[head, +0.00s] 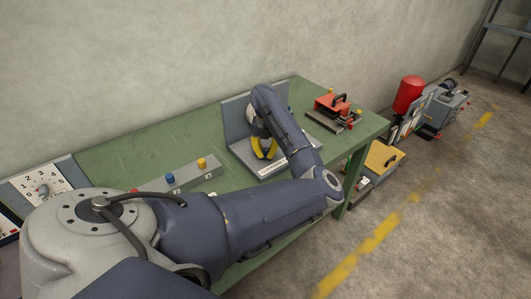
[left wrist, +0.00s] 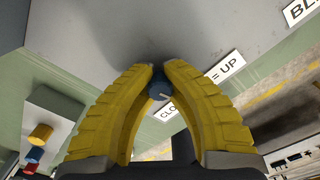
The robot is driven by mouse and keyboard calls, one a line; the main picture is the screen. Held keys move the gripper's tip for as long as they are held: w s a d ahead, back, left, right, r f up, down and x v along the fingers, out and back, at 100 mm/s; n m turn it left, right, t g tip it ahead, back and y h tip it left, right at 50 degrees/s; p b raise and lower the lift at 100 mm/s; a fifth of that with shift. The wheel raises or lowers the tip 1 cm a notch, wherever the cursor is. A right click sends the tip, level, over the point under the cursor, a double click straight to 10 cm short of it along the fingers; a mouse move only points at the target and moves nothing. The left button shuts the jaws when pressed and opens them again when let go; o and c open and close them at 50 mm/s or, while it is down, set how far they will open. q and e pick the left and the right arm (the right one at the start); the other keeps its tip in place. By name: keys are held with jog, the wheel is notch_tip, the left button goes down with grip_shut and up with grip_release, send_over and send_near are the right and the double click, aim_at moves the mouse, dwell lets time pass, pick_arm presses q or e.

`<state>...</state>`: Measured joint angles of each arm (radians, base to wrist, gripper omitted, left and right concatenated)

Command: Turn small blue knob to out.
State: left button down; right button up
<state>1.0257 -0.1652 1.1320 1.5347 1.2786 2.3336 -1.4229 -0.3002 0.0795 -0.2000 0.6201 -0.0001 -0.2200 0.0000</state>
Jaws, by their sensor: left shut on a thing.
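A pale mark shows on the knob. My left gripper (left wrist: 160,72) is shut on the knob, its yellow fingers on either side and hiding part of it. In the head view the left gripper (head: 264,150) points down at the grey stand (head: 235,120) on the green table; the knob is hidden there. My right gripper is not in view.
A grey box (head: 185,180) with blue and yellow knobs on top stands left of the stand. A numbered dial panel (head: 42,188) is at far left. A red and dark fixture (head: 332,108) sits to the right. Bare green tabletop (head: 170,145) lies behind the box.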

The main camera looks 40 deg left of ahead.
pick_arm(q)
jog(key=shift+n, duration=0.3)
jog(key=n, duration=0.7)
jog(key=shift+r+n, duration=0.1)
jog(key=shift+n, duration=0.2)
jog(key=n, duration=0.4)
jog(key=shift+n, duration=0.3)
jog(key=n, duration=0.4)
jog(key=shift+a+n, duration=0.1)
jog(key=shift+n, duration=0.2)
jog(key=n, duration=1.2)
jog(key=shift+s+n, duration=0.1)
jog(key=shift+n, duration=2)
